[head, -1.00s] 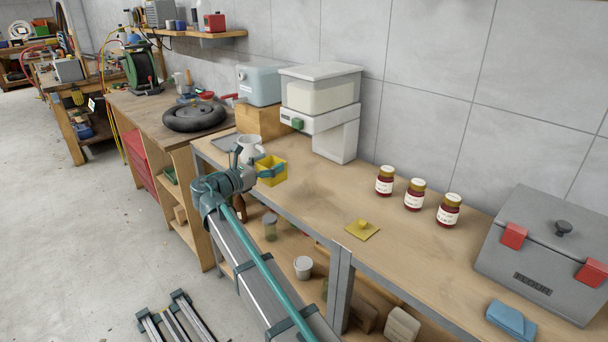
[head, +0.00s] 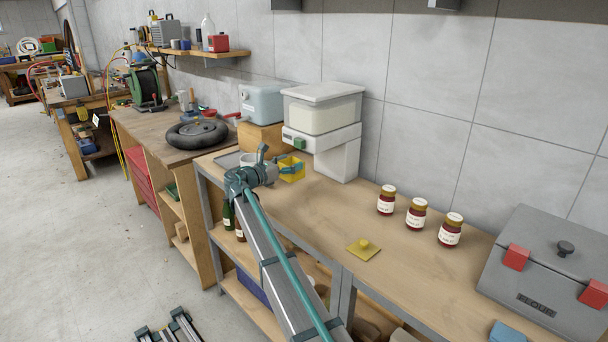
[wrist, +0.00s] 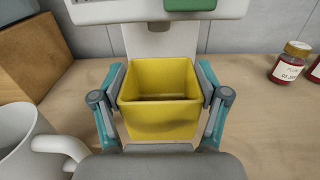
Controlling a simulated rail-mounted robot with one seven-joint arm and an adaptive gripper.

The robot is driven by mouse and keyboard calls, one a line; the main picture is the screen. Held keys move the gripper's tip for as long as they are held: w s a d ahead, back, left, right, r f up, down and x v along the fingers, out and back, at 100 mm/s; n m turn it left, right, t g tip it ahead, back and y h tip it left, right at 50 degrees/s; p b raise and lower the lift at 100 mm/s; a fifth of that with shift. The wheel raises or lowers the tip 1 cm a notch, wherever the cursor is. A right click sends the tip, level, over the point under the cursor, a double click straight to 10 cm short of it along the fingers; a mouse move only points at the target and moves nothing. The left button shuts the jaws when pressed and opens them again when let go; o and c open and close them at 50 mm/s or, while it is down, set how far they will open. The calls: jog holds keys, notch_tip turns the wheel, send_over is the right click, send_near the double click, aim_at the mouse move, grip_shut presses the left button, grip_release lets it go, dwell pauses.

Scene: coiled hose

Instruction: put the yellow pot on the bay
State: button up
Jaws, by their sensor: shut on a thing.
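The yellow pot (head: 291,169) is a square, open-topped tub. My gripper (wrist: 160,92) is shut on it, with one finger on each side wall. The pot is upright and looks empty in the wrist view. It is over the bench, just in front of the white dispenser (head: 340,155), which has a clear hopper and a green button. The open space under the dispenser's overhang, seemingly the bay, lies straight ahead of the pot in the wrist view. I cannot tell whether the pot's base touches the bench.
A white mug (wrist: 30,145) stands close to the left of my gripper. A wooden block (wrist: 30,55) is left of the dispenser, under a blue-grey box (head: 260,102). Several jars (head: 416,214) and a grey flour bin (head: 545,270) stand to the right.

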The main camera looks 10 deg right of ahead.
aim_at(298, 159)
jog(key=x, duration=0.6)
jog(key=shift+w+p, duration=0.1)
jog(key=shift+p, duration=0.2)
jog(key=shift+d+f+p, duration=0.15)
jog(key=shift+f+p, duration=0.35)
jog(key=shift+f, duration=2.75)
jog(key=shift+w+d+f, duration=0.15)
jog(key=shift+f, duration=0.15)
jog(key=shift+f, duration=0.1)
jog(key=o, duration=1.1)
jog(key=shift+o, duration=0.2)
